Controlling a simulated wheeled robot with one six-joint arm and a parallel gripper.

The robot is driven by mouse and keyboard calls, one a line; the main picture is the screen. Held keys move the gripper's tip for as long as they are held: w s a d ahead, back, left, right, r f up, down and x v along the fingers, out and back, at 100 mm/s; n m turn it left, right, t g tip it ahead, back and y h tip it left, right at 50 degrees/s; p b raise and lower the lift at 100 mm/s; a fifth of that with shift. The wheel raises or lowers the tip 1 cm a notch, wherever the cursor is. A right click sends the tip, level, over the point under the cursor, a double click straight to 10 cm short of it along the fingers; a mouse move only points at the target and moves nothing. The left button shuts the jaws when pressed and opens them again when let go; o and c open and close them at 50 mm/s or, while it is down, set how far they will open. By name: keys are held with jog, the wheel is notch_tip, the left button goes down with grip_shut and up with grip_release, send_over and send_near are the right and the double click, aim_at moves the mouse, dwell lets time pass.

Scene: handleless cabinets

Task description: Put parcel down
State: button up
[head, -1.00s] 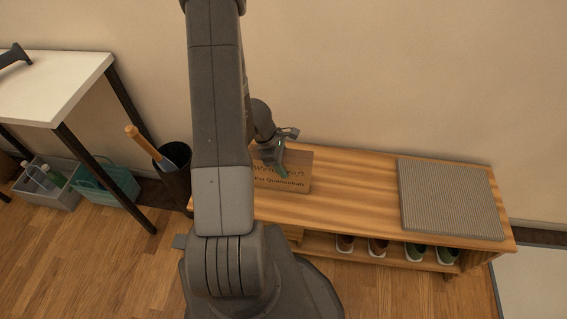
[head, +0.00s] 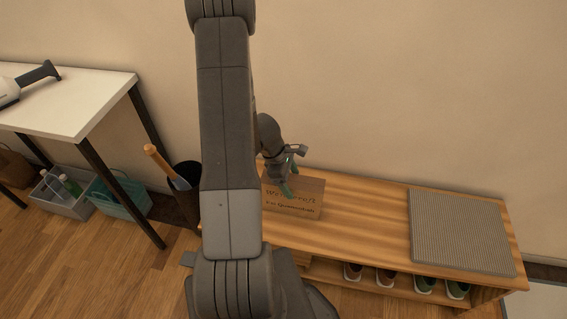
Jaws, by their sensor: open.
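The parcel (head: 306,203), a brown box with dark printed lettering, sits on the left part of the wooden bench (head: 362,217). My arm hides its left side. My gripper (head: 291,178) is open, over the parcel's upper edge, with its greenish fingertips in front of the lettering. I cannot tell whether the fingers touch the box.
A grey ribbed cushion (head: 462,231) covers the bench's right end. Several shoes (head: 385,277) stand on the shelf below. A dark bin (head: 187,176) holding a wooden-handled thing, and a white table (head: 68,101), are on the left. The bench middle is clear.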

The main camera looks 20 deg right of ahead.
jog(key=p+v, duration=0.1)
jog(key=v, duration=0.7)
jog(key=shift+d+p, duration=0.1)
jog(key=shift+p, duration=0.3)
jog(key=shift+c, duration=0.5)
